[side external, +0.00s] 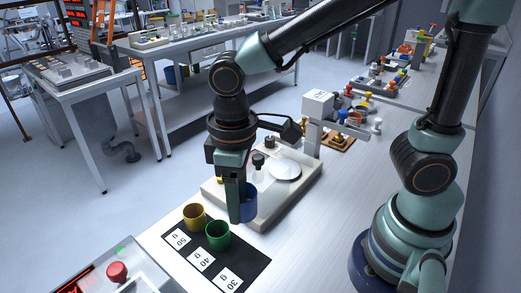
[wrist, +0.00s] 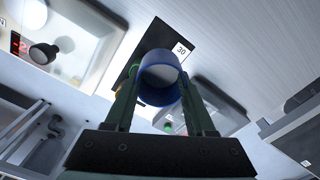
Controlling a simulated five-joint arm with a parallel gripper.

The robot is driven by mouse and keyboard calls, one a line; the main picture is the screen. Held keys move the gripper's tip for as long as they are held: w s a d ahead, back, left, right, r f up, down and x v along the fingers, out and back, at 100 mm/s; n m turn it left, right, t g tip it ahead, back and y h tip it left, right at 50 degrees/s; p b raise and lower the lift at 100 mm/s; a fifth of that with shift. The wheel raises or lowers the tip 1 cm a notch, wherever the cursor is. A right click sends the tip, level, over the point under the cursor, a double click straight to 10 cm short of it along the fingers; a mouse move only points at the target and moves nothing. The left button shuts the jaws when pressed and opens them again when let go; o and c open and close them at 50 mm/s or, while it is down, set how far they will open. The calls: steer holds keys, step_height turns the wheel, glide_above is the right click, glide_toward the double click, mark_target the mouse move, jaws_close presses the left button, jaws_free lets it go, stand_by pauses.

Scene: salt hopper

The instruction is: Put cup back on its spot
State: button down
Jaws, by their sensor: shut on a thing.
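My gripper (side external: 240,205) points down and is shut on a blue cup (side external: 250,203). The near finger hides part of the cup in the side view. In the wrist view the blue cup (wrist: 160,86) sits upright between both fingers, its open rim showing. A black mat (side external: 252,267) lies on the bench in front, with white labels 50 g, 40 g and 30 g. A yellow cup (side external: 194,217) stands by the 50 g label and a green cup (side external: 218,235) by the 40 g label. No cup stands by the 30 g label (side external: 228,281).
A pale scale-like base (side external: 215,190) with a round silver plate (side external: 285,170) and a white hopper block (side external: 318,104) stands behind the held cup. A red button (side external: 117,271) on a panel is at the front left. The bench right of the mat is clear.

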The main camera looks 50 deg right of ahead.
mark_target(243, 262)
step_height(243, 262, down, 16)
steer(key=shift+r, duration=0.1)
stand_by(0.5)
steer(key=shift+c, duration=1.2)
jaws_free()
steer(key=shift+f, duration=0.2)
steer(key=shift+r, duration=0.1)
step_height(243, 262, up, 12)
steer(key=shift+d+r, duration=0.1)
steer(key=w+d+r+m+t, duration=0.1)
steer(key=d+r+m+t, duration=0.1)
steer(key=d+r, duration=0.4)
steer(key=w+d+r+m+t, duration=0.1)
steer(key=d+r+m+t, duration=0.2)
steer(key=d+r, duration=0.3)
steer(key=d+m, duration=0.1)
steer(key=d, duration=0.3)
steer(key=shift+w+d+t, duration=0.2)
steer(key=shift+d+t, duration=0.1)
steer(key=shift+d, duration=0.1)
